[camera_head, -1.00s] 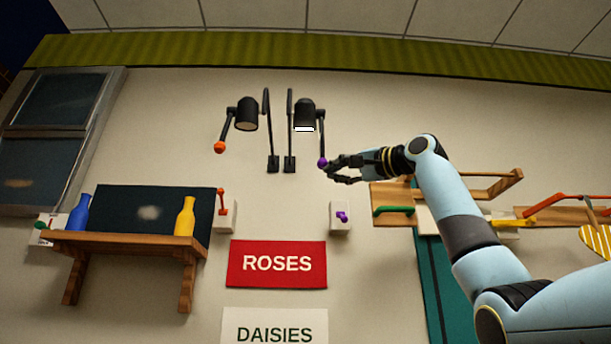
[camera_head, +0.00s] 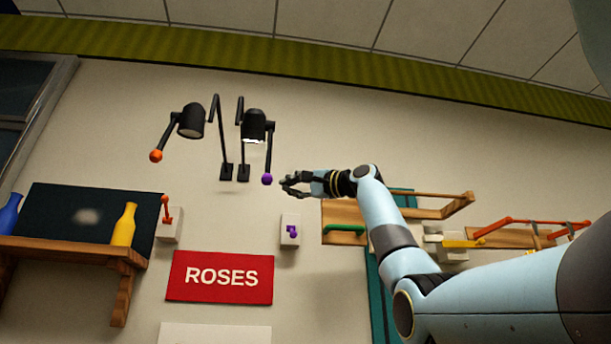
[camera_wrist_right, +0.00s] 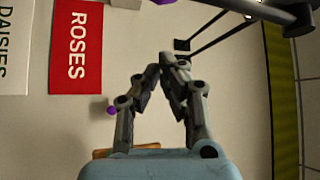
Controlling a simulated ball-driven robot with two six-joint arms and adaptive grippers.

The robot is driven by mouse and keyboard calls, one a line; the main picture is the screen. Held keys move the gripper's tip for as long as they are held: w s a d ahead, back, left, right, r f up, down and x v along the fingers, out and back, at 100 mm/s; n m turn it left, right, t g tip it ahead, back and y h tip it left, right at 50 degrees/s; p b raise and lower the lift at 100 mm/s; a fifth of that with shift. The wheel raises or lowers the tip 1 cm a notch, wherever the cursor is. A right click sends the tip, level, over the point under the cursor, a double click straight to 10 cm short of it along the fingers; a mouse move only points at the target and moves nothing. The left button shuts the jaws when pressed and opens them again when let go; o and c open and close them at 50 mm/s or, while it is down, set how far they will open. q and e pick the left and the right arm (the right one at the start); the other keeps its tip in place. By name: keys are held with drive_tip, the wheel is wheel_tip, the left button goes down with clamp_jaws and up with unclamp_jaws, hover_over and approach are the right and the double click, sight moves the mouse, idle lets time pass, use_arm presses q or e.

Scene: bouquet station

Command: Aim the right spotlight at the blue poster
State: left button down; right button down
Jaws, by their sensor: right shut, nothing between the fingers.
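The right spotlight (camera_head: 255,125) is a black lamp on a wall arm, with a lit white strip at its lower edge. A purple ball (camera_head: 267,179) hangs at the end of its handle rod. My right gripper (camera_head: 283,184) is shut and empty, just right of the purple ball with a small gap. In the right wrist view its fingertips (camera_wrist_right: 166,68) meet, and part of the spotlight (camera_wrist_right: 285,12) shows at the top right. No blue poster is in view; a red ROSES poster (camera_head: 220,276) hangs below. My left gripper is not in view.
The left spotlight (camera_head: 190,122) has an orange ball (camera_head: 156,156). A wall switch with a purple lever (camera_head: 291,231) and one with a red lever (camera_head: 167,220) sit below. A shelf (camera_head: 70,250) with bottles is left; wooden wall fixtures (camera_head: 345,213) are right.

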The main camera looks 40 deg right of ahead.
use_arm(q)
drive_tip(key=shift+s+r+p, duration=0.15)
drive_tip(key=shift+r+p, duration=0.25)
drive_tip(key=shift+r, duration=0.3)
use_arm(e)
drive_tip(key=a, duration=0.2)
drive_tip(key=a+f, duration=0.1)
drive_tip(key=shift+s+a, duration=0.35)
drive_tip(key=shift+a, duration=0.05)
use_arm(q)
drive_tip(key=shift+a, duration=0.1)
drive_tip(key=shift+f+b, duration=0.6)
drive_tip(key=shift+b, duration=0.05)
use_arm(e)
drive_tip(key=shift+s+a, duration=0.5)
drive_tip(key=shift+s, duration=0.4)
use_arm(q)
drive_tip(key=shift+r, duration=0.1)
use_arm(e)
drive_tip(key=shift+w, duration=0.15)
